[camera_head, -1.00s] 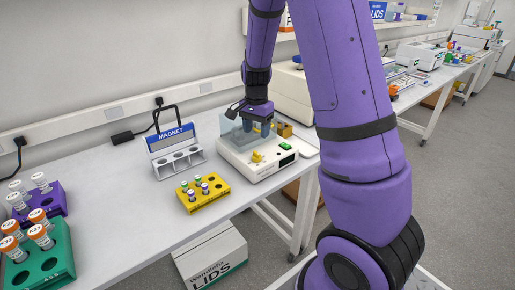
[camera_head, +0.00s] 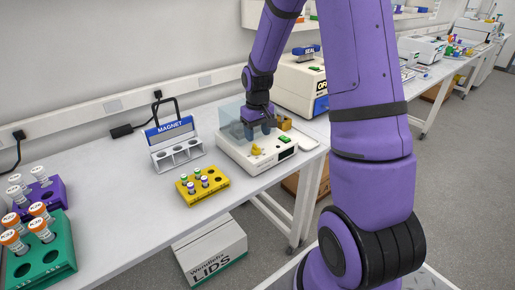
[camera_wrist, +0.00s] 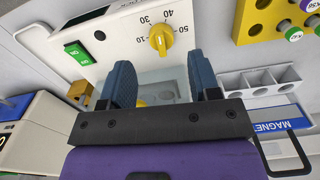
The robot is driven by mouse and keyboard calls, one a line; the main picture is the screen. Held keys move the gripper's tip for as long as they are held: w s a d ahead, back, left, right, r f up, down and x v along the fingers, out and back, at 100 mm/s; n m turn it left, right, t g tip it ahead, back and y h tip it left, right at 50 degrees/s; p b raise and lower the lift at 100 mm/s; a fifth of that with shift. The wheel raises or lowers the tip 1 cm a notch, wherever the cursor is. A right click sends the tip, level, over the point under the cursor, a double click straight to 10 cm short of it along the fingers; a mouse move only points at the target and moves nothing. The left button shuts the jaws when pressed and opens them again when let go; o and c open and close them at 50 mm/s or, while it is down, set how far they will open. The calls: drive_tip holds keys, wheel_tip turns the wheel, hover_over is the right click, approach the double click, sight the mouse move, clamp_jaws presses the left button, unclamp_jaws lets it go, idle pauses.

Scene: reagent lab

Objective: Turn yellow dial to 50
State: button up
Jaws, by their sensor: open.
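The yellow dial (camera_head: 257,149) is on the front top of a white device (camera_head: 288,159) on the bench. In the wrist view the dial (camera_wrist: 160,38) sits beside a printed scale showing 10, 30, 40 and 50. I cannot tell its exact reading. My gripper (camera_head: 258,132) is above the device, just behind the dial and in front of a clear lid. In the wrist view my gripper (camera_wrist: 160,72) is open, with its two blue fingers apart and nothing held between them. The dial appears ahead of the fingertips, and I see no contact.
A green switch (camera_wrist: 77,54) is on the same panel. A gold block (camera_head: 285,122) is at the device's back. A yellow tube rack (camera_head: 205,190) and a MAGNET stand (camera_head: 176,152) stand to its left. A boxy machine (camera_head: 303,82) is behind. The bench between the racks is clear.

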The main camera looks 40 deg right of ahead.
sight(258, 147)
wheel_tip(258, 147, down, 6)
drive_tip(key=shift+f, duration=0.25)
drive_tip(key=c, duration=0.8)
